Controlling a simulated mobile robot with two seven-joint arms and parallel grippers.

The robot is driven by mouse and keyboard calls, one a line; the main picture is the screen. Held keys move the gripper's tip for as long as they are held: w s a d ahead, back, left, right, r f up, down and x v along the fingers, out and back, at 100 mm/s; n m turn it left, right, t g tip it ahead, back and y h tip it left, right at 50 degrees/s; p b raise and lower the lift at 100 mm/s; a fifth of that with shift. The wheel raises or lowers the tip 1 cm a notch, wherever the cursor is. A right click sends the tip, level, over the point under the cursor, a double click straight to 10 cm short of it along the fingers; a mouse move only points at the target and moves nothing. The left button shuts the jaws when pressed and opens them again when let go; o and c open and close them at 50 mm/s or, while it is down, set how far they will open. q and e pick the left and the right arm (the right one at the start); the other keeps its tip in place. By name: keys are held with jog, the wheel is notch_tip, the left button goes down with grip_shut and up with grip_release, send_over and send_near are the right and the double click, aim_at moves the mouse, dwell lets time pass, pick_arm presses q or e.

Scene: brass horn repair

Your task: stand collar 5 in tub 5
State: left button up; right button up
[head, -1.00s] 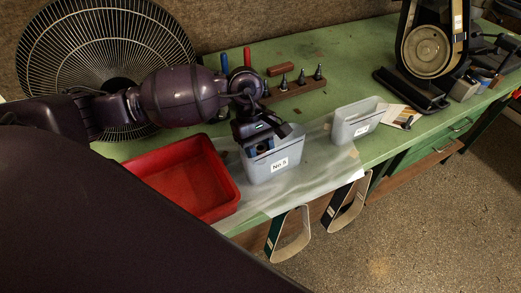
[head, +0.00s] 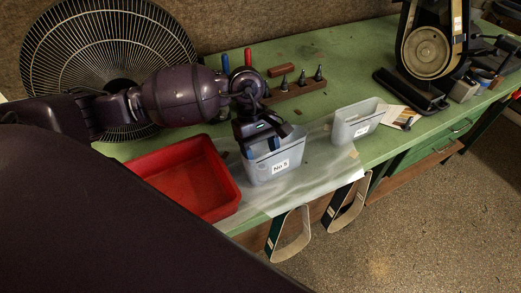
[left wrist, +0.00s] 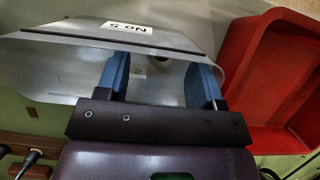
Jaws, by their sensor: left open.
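The grey tub 5 (head: 274,172), labelled "No 5", stands on a clear sheet on the green bench. It also fills the upper left of the left wrist view (left wrist: 60,58), its label upside down. My left gripper (head: 260,151) points down at the tub's mouth, its two blue-padded fingers apart, also seen in the left wrist view (left wrist: 160,80). Between the fingers, inside the tub, a pale round piece with a dark opening, seemingly the collar (left wrist: 160,62), shows with a small marked tag beside it. Its lower part is hidden. My right gripper is out of view.
A red tray (head: 182,172) is left of tub 5. A second grey tub (head: 352,125) stands to the right, its label unreadable. A wooden block with dark cones (head: 299,86) is behind. Belt loops (head: 290,250) hang off the front edge.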

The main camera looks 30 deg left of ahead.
pick_arm(q)
jog(key=p+v, duration=0.1)
jog(key=v, duration=0.5)
jog(key=shift+a+r, duration=0.1)
jog(key=shift+r, duration=0.25)
jog(key=shift+w+a+r, duration=0.1)
jog(key=shift+a+r, duration=0.05)
jog(key=shift+r, duration=0.3)
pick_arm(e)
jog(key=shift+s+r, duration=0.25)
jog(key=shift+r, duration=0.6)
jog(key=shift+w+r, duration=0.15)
